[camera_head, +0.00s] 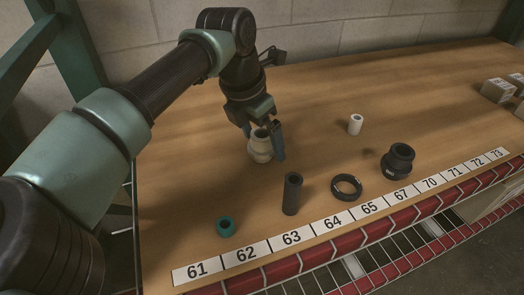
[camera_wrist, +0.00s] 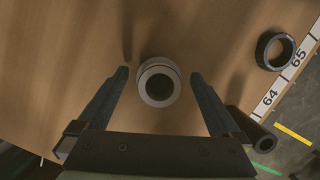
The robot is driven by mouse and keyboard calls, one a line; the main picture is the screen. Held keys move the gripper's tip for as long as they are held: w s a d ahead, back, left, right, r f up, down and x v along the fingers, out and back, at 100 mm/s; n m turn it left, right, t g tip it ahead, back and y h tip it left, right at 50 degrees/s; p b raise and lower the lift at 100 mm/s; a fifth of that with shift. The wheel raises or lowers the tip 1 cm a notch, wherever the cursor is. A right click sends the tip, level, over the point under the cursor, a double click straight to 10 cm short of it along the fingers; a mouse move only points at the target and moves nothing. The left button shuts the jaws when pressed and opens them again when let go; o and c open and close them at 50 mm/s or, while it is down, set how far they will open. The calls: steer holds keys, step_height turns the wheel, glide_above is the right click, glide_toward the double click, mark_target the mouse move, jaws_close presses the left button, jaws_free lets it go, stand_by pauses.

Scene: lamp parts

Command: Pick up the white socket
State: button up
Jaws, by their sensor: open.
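A cream-white socket (camera_head: 258,149), rounded with a dark round opening on top, stands upright on the wooden table. My gripper (camera_head: 264,145) points down over it, open, with one finger on each side. In the wrist view, the socket (camera_wrist: 158,68) sits between the spread fingertips of my gripper (camera_wrist: 160,74), with a visible gap on both sides. Part of the socket is hidden behind the finger in the head view. A smaller plain white tube (camera_head: 355,124) stands apart, to the right.
A black tube (camera_head: 291,194), a black ring (camera_head: 347,182), a black stepped part (camera_head: 397,161) and a teal part (camera_head: 226,226) stand nearer the numbered front edge (camera_head: 290,238). Grey blocks (camera_head: 497,90) lie at the far right. The table behind the white tube is clear.

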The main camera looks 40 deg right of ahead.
steer(key=shift+f, duration=0.15)
steer(key=shift+c, duration=0.3)
steer(key=c, duration=1.3)
